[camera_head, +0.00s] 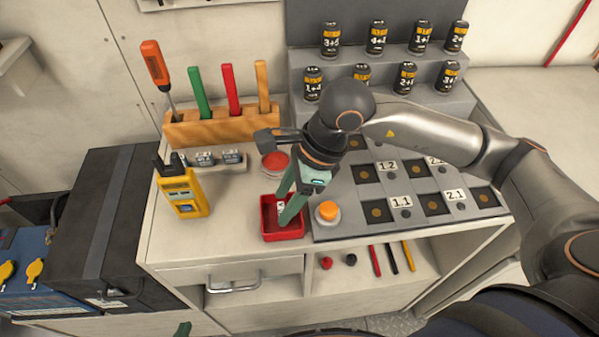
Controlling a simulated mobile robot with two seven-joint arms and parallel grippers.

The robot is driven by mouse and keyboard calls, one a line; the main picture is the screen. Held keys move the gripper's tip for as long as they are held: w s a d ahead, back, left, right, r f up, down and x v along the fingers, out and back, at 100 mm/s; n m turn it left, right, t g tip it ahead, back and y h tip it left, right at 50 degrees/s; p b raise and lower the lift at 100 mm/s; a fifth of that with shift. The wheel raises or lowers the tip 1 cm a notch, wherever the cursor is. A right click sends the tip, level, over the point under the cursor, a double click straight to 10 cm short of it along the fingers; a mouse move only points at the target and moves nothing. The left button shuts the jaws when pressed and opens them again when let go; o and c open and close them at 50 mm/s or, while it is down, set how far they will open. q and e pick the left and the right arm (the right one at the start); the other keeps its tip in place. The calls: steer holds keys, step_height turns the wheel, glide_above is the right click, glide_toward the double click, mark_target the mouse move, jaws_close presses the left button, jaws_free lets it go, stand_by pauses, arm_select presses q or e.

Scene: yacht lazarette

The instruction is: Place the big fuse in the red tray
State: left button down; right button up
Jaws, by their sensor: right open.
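The red tray (284,237) stands on the counter, left of the sloped panel. My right gripper (283,209) reaches down over the tray with its green fingers apart, the tips at or inside it. A small whitish piece (281,206) shows between the fingers in the tray; it may be the big fuse, but the fingers partly hide it. A grey holder (217,163) with small labelled cylinders sits behind and left of the tray. Only a green tip of my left gripper (183,329) shows at the bottom edge.
A yellow meter (183,194) stands left of the tray. A wooden rack (222,127) holds a screwdriver and coloured-handled tools behind. A red button (275,162) and an orange button (327,212) are close to my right gripper. Several black cans (331,40) stand on steps.

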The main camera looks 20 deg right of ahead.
steer(key=v, duration=1.1)
